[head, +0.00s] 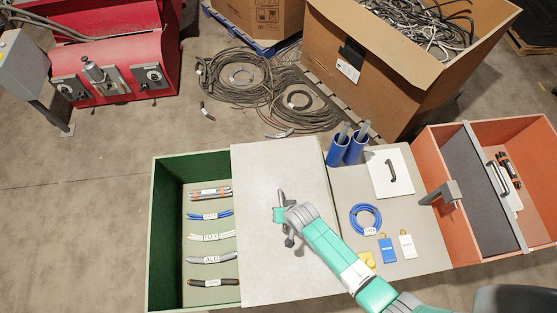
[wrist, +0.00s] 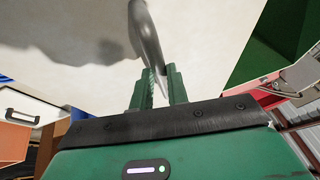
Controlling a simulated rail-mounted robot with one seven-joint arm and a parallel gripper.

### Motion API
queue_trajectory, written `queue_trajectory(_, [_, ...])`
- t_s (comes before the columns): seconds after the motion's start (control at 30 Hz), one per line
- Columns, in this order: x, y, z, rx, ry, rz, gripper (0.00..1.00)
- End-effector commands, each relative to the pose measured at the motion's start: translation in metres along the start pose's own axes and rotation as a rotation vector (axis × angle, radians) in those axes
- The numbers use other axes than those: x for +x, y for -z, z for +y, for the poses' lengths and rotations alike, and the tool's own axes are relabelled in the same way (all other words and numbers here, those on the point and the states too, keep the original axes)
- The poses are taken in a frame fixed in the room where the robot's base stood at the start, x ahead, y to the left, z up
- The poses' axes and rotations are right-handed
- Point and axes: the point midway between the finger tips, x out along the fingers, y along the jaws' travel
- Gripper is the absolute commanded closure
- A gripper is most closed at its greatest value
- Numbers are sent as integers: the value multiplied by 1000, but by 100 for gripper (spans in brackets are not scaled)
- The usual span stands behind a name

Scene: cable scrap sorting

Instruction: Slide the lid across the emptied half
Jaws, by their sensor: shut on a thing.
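The pale grey lid (head: 262,170) lies flat next to the open part of the green crate (head: 166,163) in the head view. What is under it is hidden. The crate's open part holds several labelled cable bundles (head: 208,215). My gripper (head: 286,222) is over the lid's middle, shut on its grey handle (head: 281,199). In the wrist view the curved handle (wrist: 146,35) runs down between the green fingers of my gripper (wrist: 160,88), with the pale lid (wrist: 75,75) behind it.
An orange crate (head: 435,160) with a dark divider stands far right. Bare floor (head: 80,220) lies left.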

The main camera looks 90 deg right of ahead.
Motion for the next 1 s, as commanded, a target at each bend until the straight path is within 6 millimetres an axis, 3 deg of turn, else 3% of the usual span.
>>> queue_trajectory(0.2, [0, 0, 1, 1, -2, 0, 100])
queue_trajectory(0.23, [0, 0, 1, 1, -1, 0, 78])
queue_trajectory(0.3, [0, 0, 1, 1, -1, 0, 64])
queue_trajectory(0.33, [0, 0, 1, 1, -1, 0, 62])
queue_trajectory(0.63, [-5, 0, 1, 0, -2, 0, 62])
queue_trajectory(1.0, [-70, 0, 0, 0, -1, 1, 62])
